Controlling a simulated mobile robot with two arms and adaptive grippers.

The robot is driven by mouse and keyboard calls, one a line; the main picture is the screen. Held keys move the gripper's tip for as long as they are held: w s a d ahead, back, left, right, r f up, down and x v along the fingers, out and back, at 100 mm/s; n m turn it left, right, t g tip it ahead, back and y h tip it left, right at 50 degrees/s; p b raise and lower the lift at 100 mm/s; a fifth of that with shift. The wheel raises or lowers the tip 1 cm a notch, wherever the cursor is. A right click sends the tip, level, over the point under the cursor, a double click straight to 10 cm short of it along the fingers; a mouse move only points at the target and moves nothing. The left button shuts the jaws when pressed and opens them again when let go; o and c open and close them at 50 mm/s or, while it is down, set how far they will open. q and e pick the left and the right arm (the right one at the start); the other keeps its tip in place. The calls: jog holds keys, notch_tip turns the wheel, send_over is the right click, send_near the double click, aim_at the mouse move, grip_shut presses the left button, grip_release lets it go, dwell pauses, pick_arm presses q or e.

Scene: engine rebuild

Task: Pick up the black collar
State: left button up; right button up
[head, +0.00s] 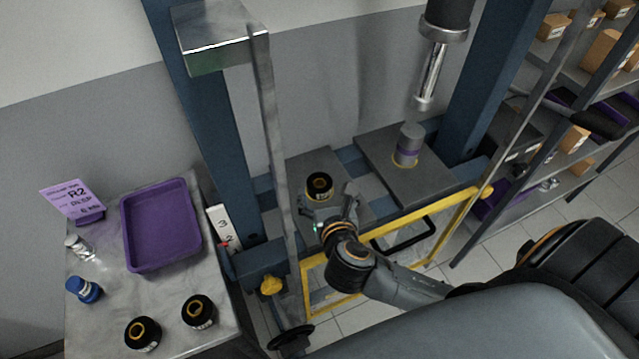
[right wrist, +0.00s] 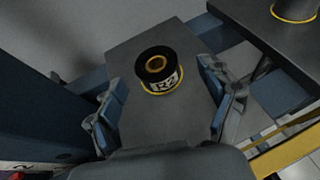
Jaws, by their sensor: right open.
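A black collar (head: 319,186) with a yellow ring around its bore stands upright on the left dark plate (head: 300,166) of the press. In the right wrist view the collar (right wrist: 159,70) shows a white label reading R2. My right gripper (head: 328,207) is open, with its fingers (right wrist: 161,98) to either side of the collar and a little short of it; I see no contact. Two more black collars, one (head: 142,333) and another (head: 199,311), stand on the metal side table. My left gripper is not in view.
The side table (head: 110,205) holds a purple tray (head: 160,226), empty, a purple R2 card (head: 72,200) and a blue-capped item (head: 84,289). A yellow frame (head: 450,235) runs in front.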

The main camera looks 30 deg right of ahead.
aim_at(321, 189)
jog(key=x, duration=0.3)
jog(key=p+x, duration=0.1)
jog(key=x, duration=0.1)
jog(key=shift+a+f, duration=0.15)
jog(key=shift+a, duration=0.1)
jog(key=shift+s, duration=0.1)
jog(key=shift+c, duration=0.4)
jog(key=c, duration=1.5)
jog(key=shift+c, duration=0.6)
